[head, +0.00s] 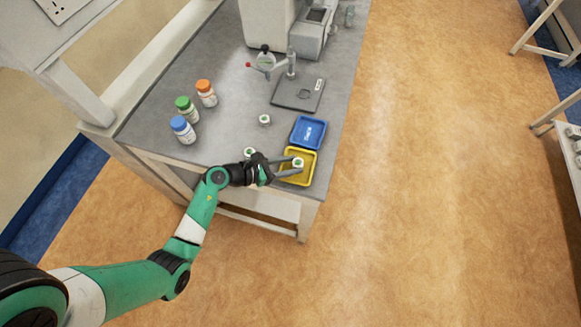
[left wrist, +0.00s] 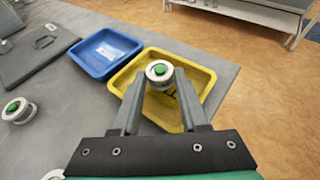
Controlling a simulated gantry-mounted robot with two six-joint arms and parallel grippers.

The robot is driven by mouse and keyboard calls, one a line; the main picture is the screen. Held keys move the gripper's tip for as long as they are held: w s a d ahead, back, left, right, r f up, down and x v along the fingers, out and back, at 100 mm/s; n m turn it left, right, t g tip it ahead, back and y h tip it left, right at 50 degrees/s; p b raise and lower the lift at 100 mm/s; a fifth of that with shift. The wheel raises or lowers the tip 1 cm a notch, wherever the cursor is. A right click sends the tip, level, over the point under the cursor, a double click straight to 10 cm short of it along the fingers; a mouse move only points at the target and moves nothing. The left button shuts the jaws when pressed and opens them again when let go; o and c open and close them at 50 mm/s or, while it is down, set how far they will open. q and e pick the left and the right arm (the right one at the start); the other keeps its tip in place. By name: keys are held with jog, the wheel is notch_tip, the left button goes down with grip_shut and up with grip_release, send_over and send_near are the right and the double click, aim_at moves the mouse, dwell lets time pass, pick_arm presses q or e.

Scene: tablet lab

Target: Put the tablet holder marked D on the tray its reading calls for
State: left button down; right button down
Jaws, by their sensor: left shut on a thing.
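My left gripper (head: 283,168) is shut on a small round white tablet holder (head: 298,162) with a green centre. In the left wrist view the holder (left wrist: 159,73) sits between the fingertips, over the yellow tray (left wrist: 203,66). I cannot tell whether it touches the tray floor. The blue tray (head: 309,132) lies just behind the yellow one and looks empty but for its label. A second holder (head: 264,120) stands on the bench, and a third (head: 249,152) is beside my left wrist. No letter is readable on any holder. My right gripper is not in view.
Bottles with blue (head: 183,130), green (head: 187,109) and orange (head: 206,93) caps stand at the bench's left. A tester with a dark base plate (head: 298,94) stands behind the trays. The bench's front and right edges are close to the yellow tray.

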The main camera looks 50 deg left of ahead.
pick_arm(q)
jog(key=shift+s+f, duration=0.1)
jog(key=shift+f, duration=0.25)
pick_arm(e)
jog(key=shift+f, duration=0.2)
pick_arm(q)
jog(key=shift+f, duration=0.15)
jog(key=shift+c, duration=2.1)
grip_release()
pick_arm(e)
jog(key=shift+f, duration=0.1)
pick_arm(q)
jog(key=shift+r, duration=0.3)
jog(key=p+v, duration=0.3)
jog(key=v, duration=0.8)
jog(key=shift+s+a, duration=0.2)
jog(key=shift+s, duration=0.25)
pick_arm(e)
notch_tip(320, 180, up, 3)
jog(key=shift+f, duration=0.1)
